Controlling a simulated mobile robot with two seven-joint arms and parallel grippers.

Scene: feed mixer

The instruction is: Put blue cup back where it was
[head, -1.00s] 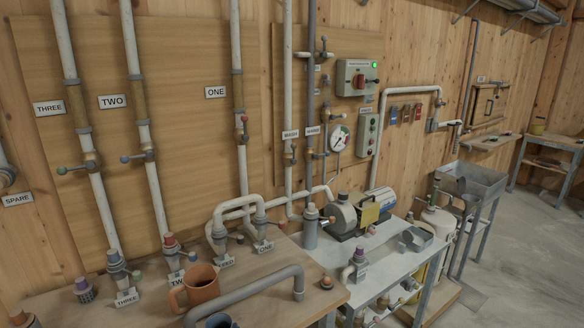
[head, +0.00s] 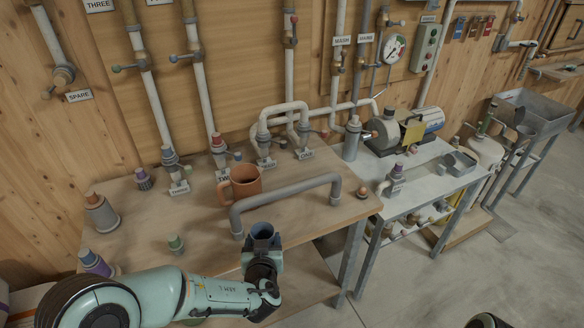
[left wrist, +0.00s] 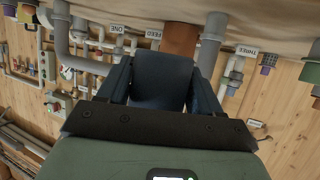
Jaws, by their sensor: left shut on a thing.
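The blue cup (head: 262,232) is held upright in my left gripper (head: 262,242), at the front edge of the wooden table (head: 205,213). In the left wrist view the dark blue cup (left wrist: 160,80) sits between the two fingers of my left gripper (left wrist: 160,95), which is shut on it. In the head view the cup is in front of the grey bent pipe (head: 290,192). I cannot tell whether the cup's base touches anything. My right gripper cannot be made out; only a dark piece shows at the bottom right edge.
A brown mug (head: 245,187) stands behind the bent pipe. A metal bench (head: 425,190) with a pump stands to the right. The table's left middle is fairly clear.

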